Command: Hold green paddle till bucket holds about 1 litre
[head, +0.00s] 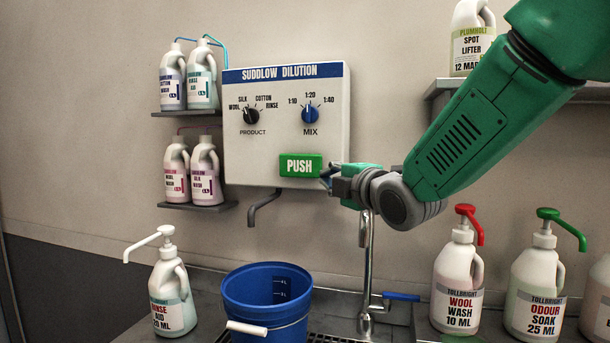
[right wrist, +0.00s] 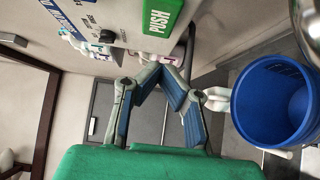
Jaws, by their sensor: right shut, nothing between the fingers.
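The green paddle marked PUSH (head: 300,165) is on the lower front of the white dilution panel (head: 285,100). My right gripper (head: 326,175) is shut and empty, its fingertips by the paddle's right edge; I cannot tell whether they touch it. The right wrist view shows the shut fingertips (right wrist: 160,72) and the paddle (right wrist: 162,17) above them in the picture. The grey spout (head: 262,206) hangs under the panel, with no stream visible. The blue bucket (head: 265,310) stands below; its bottom is hidden in the head view. It also shows in the right wrist view (right wrist: 275,100), with no clear liquid level. My left gripper is out of view.
A chrome tap (head: 366,260) with a blue lever stands right of the bucket. Pump bottles stand on the counter: rinse aid (head: 170,300) left, wool wash (head: 455,285) and odour soak (head: 533,290) right.

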